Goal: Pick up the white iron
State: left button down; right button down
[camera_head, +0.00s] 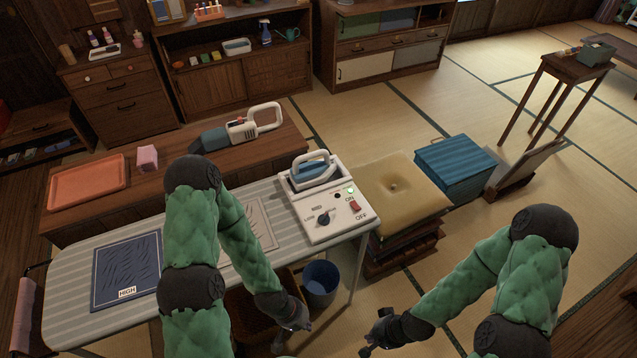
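The white iron (311,169) rests in the cradle of a white control station (328,213) at the right end of the striped ironing board (80,262). Its pale looped handle is uppermost, with a blue part under it; its soleplate is hidden in the cradle. The station has a dial, a red switch and a lit green light. My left gripper (291,333) hangs low in front of the board's edge, apart from the iron, and looks open and empty. My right gripper (374,333) is further right over the floor, also apparently open and empty.
A dark blue cloth marked HIGH (127,270) and a grey cloth (262,228) lie on the board. A handheld vacuum (237,130) lies on the bench behind. A blue bin (321,284) stands below. A tan cushion (398,186) and blue box (455,166) are at right.

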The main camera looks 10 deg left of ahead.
aim_at(305, 177)
jog(key=u, duration=1.65)
jog(key=z, duration=1.2)
jog(key=i+l, duration=0.1)
jog(key=l, duration=0.3)
jog(key=i+l+z, duration=0.1)
jog(key=l, duration=0.25)
jog(key=i+l+z, duration=0.1)
jog(key=l, duration=0.3)
jog(key=i+l, duration=0.15)
jog(key=l, duration=0.2)
jog(key=i+l+z, duration=0.1)
jog(key=l, duration=0.3)
jog(key=j, duration=0.75)
